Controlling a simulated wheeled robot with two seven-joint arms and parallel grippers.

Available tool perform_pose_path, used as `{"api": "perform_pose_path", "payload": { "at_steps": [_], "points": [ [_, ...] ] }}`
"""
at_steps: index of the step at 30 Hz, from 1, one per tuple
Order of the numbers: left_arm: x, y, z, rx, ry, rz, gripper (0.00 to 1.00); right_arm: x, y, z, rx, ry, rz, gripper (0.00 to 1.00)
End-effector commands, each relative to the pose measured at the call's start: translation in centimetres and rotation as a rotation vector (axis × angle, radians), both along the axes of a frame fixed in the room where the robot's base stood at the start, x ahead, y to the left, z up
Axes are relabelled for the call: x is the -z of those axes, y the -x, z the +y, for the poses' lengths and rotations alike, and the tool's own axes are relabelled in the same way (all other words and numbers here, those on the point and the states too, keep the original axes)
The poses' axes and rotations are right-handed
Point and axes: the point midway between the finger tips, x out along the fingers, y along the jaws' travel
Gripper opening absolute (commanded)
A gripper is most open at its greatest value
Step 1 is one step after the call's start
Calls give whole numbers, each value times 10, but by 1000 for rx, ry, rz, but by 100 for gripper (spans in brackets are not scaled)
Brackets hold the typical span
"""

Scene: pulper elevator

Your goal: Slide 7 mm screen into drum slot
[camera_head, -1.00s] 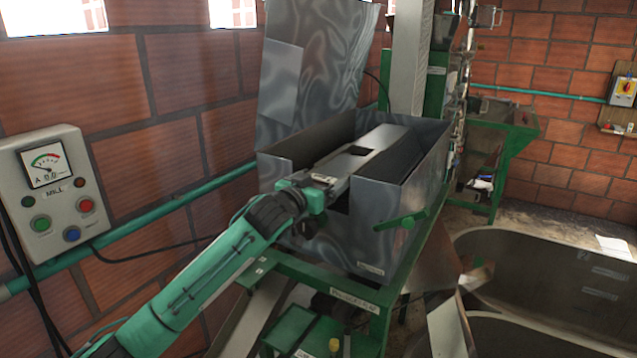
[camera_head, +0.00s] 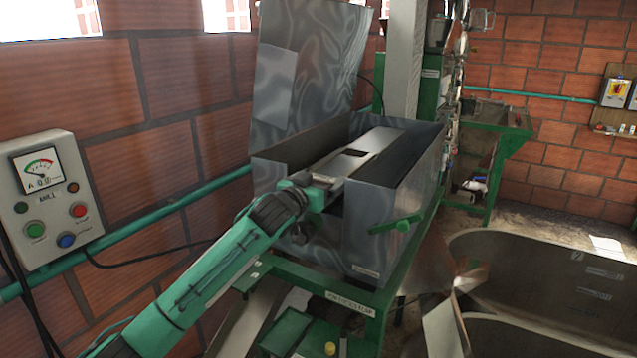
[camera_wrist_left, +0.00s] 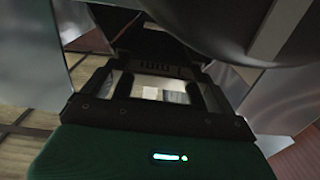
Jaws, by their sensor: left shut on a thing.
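The drum housing is a grey metal box (camera_head: 372,240) with its top open and a tall lid (camera_head: 305,70) raised behind it. A long flat grey strip (camera_head: 378,139), which I take to be the 7 mm screen, lies lengthwise inside the box, with a dark rectangular gap near its middle. My left gripper (camera_head: 328,184) reaches over the box's near left end and is shut on the strip's near end. The left gripper also shows in the left wrist view (camera_wrist_left: 160,92), dark and close up. The slot and the strip's far seating cannot be made out. My right gripper is not in view.
A green frame (camera_head: 330,290) carries the box. A control panel (camera_head: 48,205) and green pipe (camera_head: 215,180) are on the brick wall at left. A large metal tank (camera_head: 550,265) stands at right.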

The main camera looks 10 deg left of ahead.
Motion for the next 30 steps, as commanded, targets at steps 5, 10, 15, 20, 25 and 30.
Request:
{"api": "perform_pose_path", "payload": {
  "at_steps": [5,10,15,20,25,30],
  "points": [
    [-1,-4,-2,1,1,-2,38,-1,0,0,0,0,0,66],
    [-1,-5,-2,1,1,-2,100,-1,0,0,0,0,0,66],
    [1,-4,-2,0,-1,2,100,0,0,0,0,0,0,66],
    [2,5,2,0,0,0,100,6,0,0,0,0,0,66],
    [4,29,11,1,-2,-2,100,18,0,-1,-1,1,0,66],
    [4,60,22,1,-1,-3,100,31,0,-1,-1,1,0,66]
  ]
}}
